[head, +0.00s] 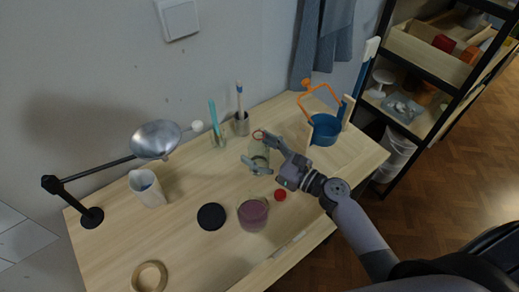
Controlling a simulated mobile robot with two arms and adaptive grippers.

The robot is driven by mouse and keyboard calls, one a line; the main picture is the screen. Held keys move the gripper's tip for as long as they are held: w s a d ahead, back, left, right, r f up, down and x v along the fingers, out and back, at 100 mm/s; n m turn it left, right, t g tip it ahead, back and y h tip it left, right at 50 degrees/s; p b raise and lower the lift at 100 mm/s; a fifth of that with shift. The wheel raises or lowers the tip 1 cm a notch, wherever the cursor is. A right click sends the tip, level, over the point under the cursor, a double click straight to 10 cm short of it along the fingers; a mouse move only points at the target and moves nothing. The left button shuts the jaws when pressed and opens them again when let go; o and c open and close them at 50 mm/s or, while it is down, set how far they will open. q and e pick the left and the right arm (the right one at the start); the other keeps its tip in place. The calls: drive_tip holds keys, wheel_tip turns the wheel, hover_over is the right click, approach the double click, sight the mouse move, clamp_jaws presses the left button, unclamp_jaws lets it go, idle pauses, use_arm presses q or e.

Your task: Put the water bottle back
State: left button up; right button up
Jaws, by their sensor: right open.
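A clear, greenish bottle-like vessel (257,150) with a red ring at its top stands on the wooden table; it may be the water bottle, but my gripper partly hides it. My right gripper (261,152) reaches in from the right and is open. Its two fingers show at the vessel, one near its top and one lower in the picture. I cannot tell whether they touch it. A small red disc (280,195), perhaps a cap, lies on the table just below the gripper. My left gripper is not in view.
A purple jar (253,215) and a black disc (211,216) are in front. A blue pot (323,130) with an orange handle, brush cups (241,124), a white pitcher (147,188), a lamp (155,140) and a tape ring (149,277) surround them. Shelves (430,62) stand right.

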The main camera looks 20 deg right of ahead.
drive_tip(key=b+v, duration=0.3)
drive_tip(key=v, duration=0.8)
drive_tip(key=shift+s+d+r+b, duration=0.1)
drive_tip(key=shift+s+d+b, duration=0.2)
drive_tip(key=shift+s, duration=0.1)
